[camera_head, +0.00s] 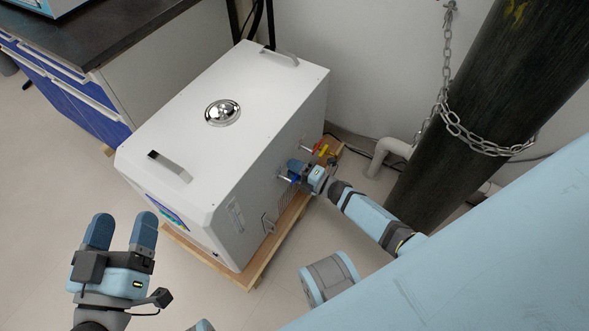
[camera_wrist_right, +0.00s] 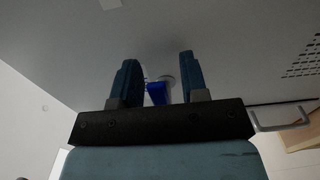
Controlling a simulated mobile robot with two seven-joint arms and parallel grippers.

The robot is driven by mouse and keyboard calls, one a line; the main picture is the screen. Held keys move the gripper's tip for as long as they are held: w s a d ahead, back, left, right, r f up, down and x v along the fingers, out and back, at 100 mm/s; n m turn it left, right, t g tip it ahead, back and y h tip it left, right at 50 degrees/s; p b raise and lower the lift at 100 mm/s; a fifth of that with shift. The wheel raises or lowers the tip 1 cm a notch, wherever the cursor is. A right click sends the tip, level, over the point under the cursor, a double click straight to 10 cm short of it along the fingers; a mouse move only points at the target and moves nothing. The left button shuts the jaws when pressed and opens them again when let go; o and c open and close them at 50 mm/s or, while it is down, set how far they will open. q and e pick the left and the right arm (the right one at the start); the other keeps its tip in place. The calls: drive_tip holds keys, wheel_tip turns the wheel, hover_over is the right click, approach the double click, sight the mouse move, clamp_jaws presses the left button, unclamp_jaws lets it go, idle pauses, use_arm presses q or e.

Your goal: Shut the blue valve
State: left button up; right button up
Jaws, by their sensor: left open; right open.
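The white distiller (camera_head: 215,140) stands on a wooden pallet, with its valves on its right side wall. The blue valve (camera_head: 293,179) is low on that wall, partly hidden by my right gripper (camera_head: 294,170). In the right wrist view the blue valve (camera_wrist_right: 156,93) shows between the two fingers of my right gripper (camera_wrist_right: 158,78). These fingers are open, one on each side of it; contact cannot be told. My left gripper (camera_head: 120,232) is open and empty over the floor, in front of the distiller.
A red valve (camera_head: 317,148) and a yellow valve (camera_head: 328,154) sit just beyond the blue one. A dark gas cylinder (camera_head: 470,110) with a chain (camera_head: 465,136) stands at the right. The wooden pallet (camera_head: 250,275) edges the floor. A dark-topped bench (camera_head: 110,30) stands at the upper left.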

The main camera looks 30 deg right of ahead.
sight(279, 182)
clamp_jaws()
drive_tip(key=shift+m, duration=0.3)
drive_tip(key=m, duration=0.2)
drive_tip(key=f+m, duration=0.1)
drive_tip(key=m, duration=0.1)
drive_tip(key=f+m, duration=0.1)
drive_tip(key=m, duration=0.2)
drive_tip(key=shift+s+a+f+p, duration=0.25)
drive_tip(key=shift+a+p, duration=0.05)
drive_tip(key=shift+a, duration=0.05)
use_arm(q)
drive_tip(key=shift+s+a+r+t+p, duration=0.1)
drive_tip(key=shift+r+t+p, duration=0.4)
drive_tip(key=shift+r, duration=0.6)
use_arm(e)
drive_tip(key=shift+s+a+f+m, duration=0.3)
drive_tip(key=shift+a+m, duration=0.15)
drive_tip(key=shift+m, duration=1.3)
drive_tip(key=shift+s+a+f+m, duration=0.25)
drive_tip(key=shift+a+m, duration=0.2)
drive_tip(key=shift+m, duration=1.25)
drive_tip(key=shift+s+a+f+m, duration=0.3)
drive_tip(key=shift+a+m, duration=0.15)
drive_tip(key=shift+m, duration=1.3)
